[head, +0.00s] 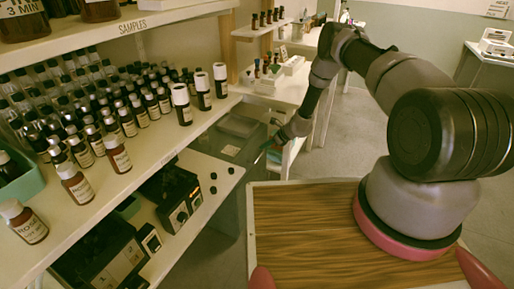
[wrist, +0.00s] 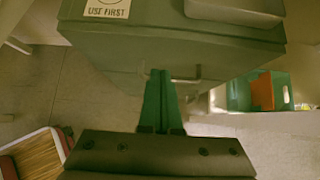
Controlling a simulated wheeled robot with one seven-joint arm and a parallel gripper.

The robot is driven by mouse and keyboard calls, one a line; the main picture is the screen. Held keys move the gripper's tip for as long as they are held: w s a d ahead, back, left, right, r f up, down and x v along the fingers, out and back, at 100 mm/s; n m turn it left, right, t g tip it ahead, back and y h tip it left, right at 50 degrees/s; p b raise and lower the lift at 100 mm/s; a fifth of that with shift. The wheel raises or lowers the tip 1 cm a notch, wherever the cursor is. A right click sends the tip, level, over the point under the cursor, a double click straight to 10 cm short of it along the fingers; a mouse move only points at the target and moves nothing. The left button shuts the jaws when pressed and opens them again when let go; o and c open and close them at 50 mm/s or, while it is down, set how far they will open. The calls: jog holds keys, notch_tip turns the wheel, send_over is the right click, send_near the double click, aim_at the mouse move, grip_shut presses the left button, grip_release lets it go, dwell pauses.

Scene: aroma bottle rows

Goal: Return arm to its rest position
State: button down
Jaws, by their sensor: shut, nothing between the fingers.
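My gripper (wrist: 161,73) is shut and empty in the wrist view, its green fingers together. Behind the fingertips is a green cabinet (wrist: 115,54) with a metal handle and a "USE FIRST" label; I cannot tell whether the fingers touch it. In the head view my arm (head: 384,75) reaches forward from its mount on the right, bends, and comes down to the gripper (head: 262,156) beside the right end of the lower shelf.
Rows of brown bottles stand on the "SAMPLES" shelf (head: 205,122) at left, with dark devices (head: 172,195) below. A white table (head: 290,88) with boxes stands behind. Open floor (head: 350,135) lies under the arm. The wrist view shows a green bin (wrist: 240,93) at right.

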jog(key=v, duration=0.8)
notch_tip(320, 180, up, 20)
jog(key=w+n, duration=0.2)
jog(key=n, duration=0.3)
jog(key=s+r+n, duration=0.3)
jog(key=s+r, duration=0.1)
jog(key=r, duration=0.7)
jog(key=s+r+n, duration=0.3)
jog(key=s+r, duration=0.1)
jog(key=r, duration=0.7)
jog(key=s+d+r+n+h, duration=0.1)
jog(key=s+d+r+n, duration=0.15)
jog(key=s+r, duration=0.4)
jog(key=s+d+r+n+h, duration=0.1)
jog(key=s+d+r+n, duration=0.15)
jog(key=s+r, duration=0.45)
jog(key=s+d+r+n+t+h, duration=0.1)
jog(key=s+d+r+n+h, duration=0.1)
jog(key=s, duration=0.6)
jog(key=s+d+r+n+t+h, duration=0.1)
jog(key=s+d, duration=0.3)
jog(key=s, duration=0.5)
jog(key=shift+s+r+n+t+h, duration=0.2)
jog(key=shift+r+n+t+h, duration=0.1)
jog(key=shift+r+n+h, duration=0.15)
